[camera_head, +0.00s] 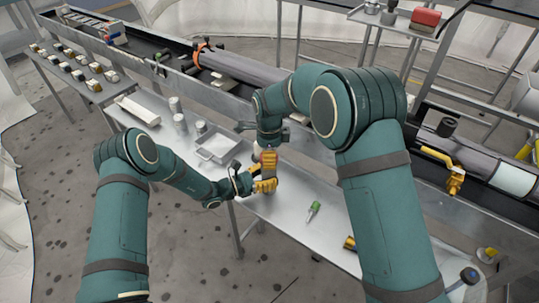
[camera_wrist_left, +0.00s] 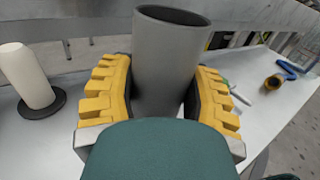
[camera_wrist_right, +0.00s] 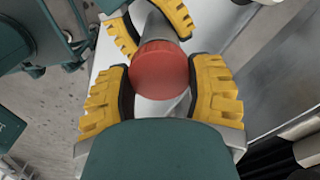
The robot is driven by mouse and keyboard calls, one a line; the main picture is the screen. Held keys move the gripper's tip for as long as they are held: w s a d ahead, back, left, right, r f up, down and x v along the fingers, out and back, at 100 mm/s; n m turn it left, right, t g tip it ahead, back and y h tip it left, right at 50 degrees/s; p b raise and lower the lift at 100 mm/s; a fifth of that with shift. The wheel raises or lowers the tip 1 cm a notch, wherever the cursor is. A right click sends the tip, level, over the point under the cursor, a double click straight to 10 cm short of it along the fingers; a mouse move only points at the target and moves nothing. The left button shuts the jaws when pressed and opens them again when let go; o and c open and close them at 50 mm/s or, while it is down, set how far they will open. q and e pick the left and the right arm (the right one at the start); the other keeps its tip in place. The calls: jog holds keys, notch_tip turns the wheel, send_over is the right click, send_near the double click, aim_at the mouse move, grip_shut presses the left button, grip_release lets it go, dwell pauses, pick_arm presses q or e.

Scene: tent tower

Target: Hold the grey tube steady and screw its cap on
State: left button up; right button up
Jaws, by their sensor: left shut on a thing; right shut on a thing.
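The grey tube (camera_wrist_left: 168,62) stands upright between the yellow fingers of my left gripper (camera_wrist_left: 165,95), which is shut on it. Its dark open mouth shows at the top of the left wrist view, with no cap on it. My right gripper (camera_wrist_right: 162,78) is shut on the round red cap (camera_wrist_right: 159,70). In the head view my right gripper (camera_head: 266,158) is just above my left gripper (camera_head: 263,185), over the table. The right wrist view shows the left gripper's fingers and a bit of grey tube beyond the cap. The exact gap between cap and tube is hidden.
The metal table (camera_head: 285,205) holds a shallow tray (camera_head: 217,147), several pale cylinders and a green-handled tool (camera_head: 314,209). A yellow-and-black item (camera_head: 349,243) lies nearer its front edge. A long rail with a grey pipe (camera_head: 240,68) runs behind.

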aim_at(269, 178)
jog(key=shift+f, duration=0.8)
jog(key=shift+f, duration=0.6)
jog(key=m, duration=0.4)
jog(key=shift+s+m, duration=0.1)
jog(key=shift+m, duration=0.2)
jog(key=m, duration=0.4)
jog(key=shift+m, duration=0.3)
jog(key=m, duration=0.7)
